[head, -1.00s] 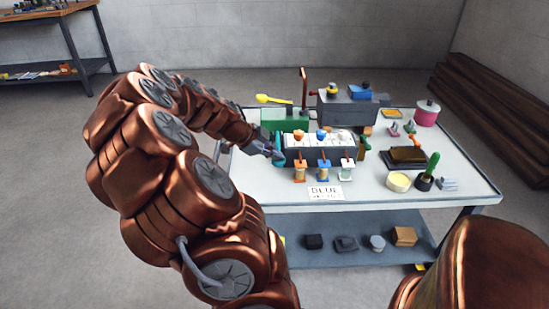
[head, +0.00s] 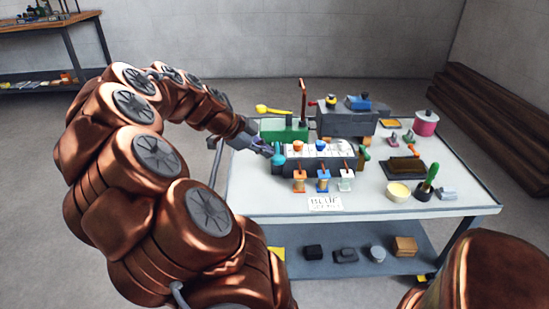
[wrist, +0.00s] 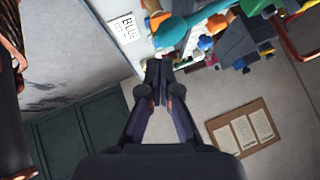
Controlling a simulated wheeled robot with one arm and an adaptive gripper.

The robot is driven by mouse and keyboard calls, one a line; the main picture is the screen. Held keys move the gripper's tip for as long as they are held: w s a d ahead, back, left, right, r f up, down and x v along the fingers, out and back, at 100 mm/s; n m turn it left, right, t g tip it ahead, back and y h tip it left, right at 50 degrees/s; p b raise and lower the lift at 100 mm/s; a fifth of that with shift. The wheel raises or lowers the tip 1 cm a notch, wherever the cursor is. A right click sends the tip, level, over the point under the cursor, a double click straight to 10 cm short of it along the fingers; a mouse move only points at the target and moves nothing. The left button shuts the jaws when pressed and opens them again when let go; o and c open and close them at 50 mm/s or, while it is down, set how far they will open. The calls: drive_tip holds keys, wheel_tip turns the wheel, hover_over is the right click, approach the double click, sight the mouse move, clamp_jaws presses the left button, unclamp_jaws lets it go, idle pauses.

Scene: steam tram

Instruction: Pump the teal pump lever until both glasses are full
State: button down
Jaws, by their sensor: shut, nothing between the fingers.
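The teal pump lever (head: 278,162) stands at the left end of the dark box with a white top on the cart. It shows large in the wrist view (wrist: 190,25), just beyond my fingertips. My gripper (head: 267,150) is shut and empty, close to the lever's upper left. In the wrist view the fingertips (wrist: 158,74) are together, and I cannot tell whether they touch the lever. Three small stands with orange (head: 299,181), blue (head: 323,181) and white (head: 346,181) parts are in front of the box. I cannot make out the glasses or their level.
A card reading "BLUE" (head: 325,203) lies at the cart's front. A green box (head: 285,131) with a yellow spoon-like part and a grey machine (head: 347,123) stand behind. A cream bowl (head: 398,191) and a cactus-like green thing (head: 431,174) are at right. Floor left of the cart is clear.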

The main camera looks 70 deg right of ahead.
drive_tip(key=shift+v, duration=2.75)
drive_tip(key=shift+d+r, duration=0.1)
drive_tip(key=a+r+n+t+y+p, duration=0.2)
drive_tip(key=a+r+n+p, duration=0.5)
drive_tip(key=a, duration=0.4)
drive_tip(key=a+r+n+t+y+p, duration=0.15)
drive_tip(key=a+r+n+p, duration=0.35)
drive_tip(key=a+n+p, duration=0.5)
drive_tip(key=s+a+r+n+y+p, duration=0.1)
drive_tip(key=s+a+r+n+p, duration=0.1)
drive_tip(key=a+n, duration=0.3)
drive_tip(key=s+a+r+n+y+p, duration=0.1)
drive_tip(key=s+a+r+n+p, duration=0.1)
drive_tip(key=a, duration=0.6)
drive_tip(key=s+a+r+n+y+p, duration=0.1)
drive_tip(key=s+a+r+n+p, duration=0.1)
drive_tip(key=a+n+p, duration=0.4)
drive_tip(key=s+n, duration=0.1)
drive_tip(key=n, duration=0.1)
drive_tip(key=shift+s+a+n, duration=0.3)
drive_tip(key=shift+a, duration=0.1)
